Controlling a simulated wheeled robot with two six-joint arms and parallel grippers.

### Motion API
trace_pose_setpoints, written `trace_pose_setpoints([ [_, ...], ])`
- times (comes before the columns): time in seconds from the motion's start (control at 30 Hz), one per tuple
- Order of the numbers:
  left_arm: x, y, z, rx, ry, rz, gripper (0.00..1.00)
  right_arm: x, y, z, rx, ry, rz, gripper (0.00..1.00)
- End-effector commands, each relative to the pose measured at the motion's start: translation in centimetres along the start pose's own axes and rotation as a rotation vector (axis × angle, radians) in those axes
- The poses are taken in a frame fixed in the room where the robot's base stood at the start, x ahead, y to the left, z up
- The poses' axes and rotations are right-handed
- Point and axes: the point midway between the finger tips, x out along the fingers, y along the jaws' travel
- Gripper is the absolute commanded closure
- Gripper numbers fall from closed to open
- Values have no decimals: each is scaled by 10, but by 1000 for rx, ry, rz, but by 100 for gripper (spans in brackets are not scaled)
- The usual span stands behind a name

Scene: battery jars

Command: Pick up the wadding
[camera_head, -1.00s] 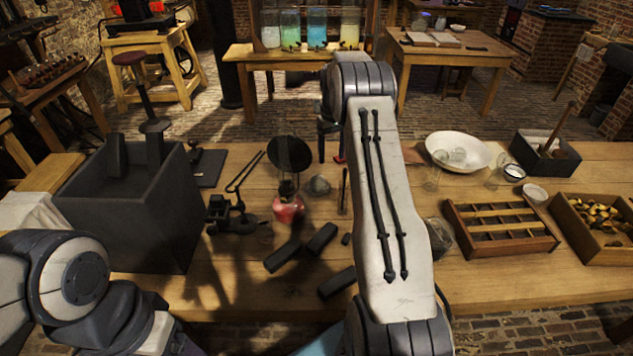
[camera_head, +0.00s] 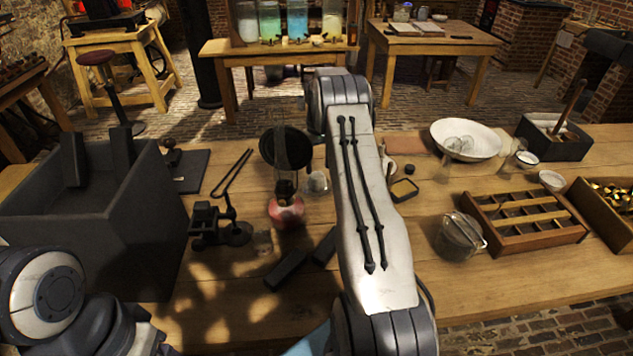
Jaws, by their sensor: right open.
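I cannot make out the wadding for certain. A small pale rounded thing (camera_head: 317,183) lies beside the red-based lamp (camera_head: 286,208), partly against my right arm, too small to identify. My right arm (camera_head: 365,200) reaches up the middle of the camera_head view and bends away at its top. My right gripper is open but mostly hidden behind that arm, so its contact with anything cannot be seen. My left arm (camera_head: 45,300) shows at the lower left, and its gripper is outside the picture.
A dark open box (camera_head: 110,235) stands left on the table. Dark blocks (camera_head: 287,270) lie in front of the lamp. Right are a glass jar (camera_head: 459,238), a compartment tray (camera_head: 525,222), a white bowl (camera_head: 465,140) and a dark box (camera_head: 555,140). Bare wood shows at front right.

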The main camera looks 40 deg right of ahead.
Motion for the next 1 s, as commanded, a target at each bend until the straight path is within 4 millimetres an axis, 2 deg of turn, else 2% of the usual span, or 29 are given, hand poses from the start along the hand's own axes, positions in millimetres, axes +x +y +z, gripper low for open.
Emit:
trace_pose_setpoints([
  [0.1,-3,0,0,0,0,0,27,14,-2,0,-2,-2,-1,32],
  [0.27,-7,0,0,0,0,0,27,25,0,0,0,-2,-1,32],
  [0.53,-19,1,-1,0,0,0,27,63,2,1,2,-2,-1,32],
  [0.83,-19,1,-1,0,0,0,27,71,3,1,3,1,0,32],
  [0.87,-19,1,-1,0,0,0,27,71,3,1,3,1,0,36],
  [1.0,-19,1,-1,0,0,0,27,71,2,1,3,1,0,90],
])
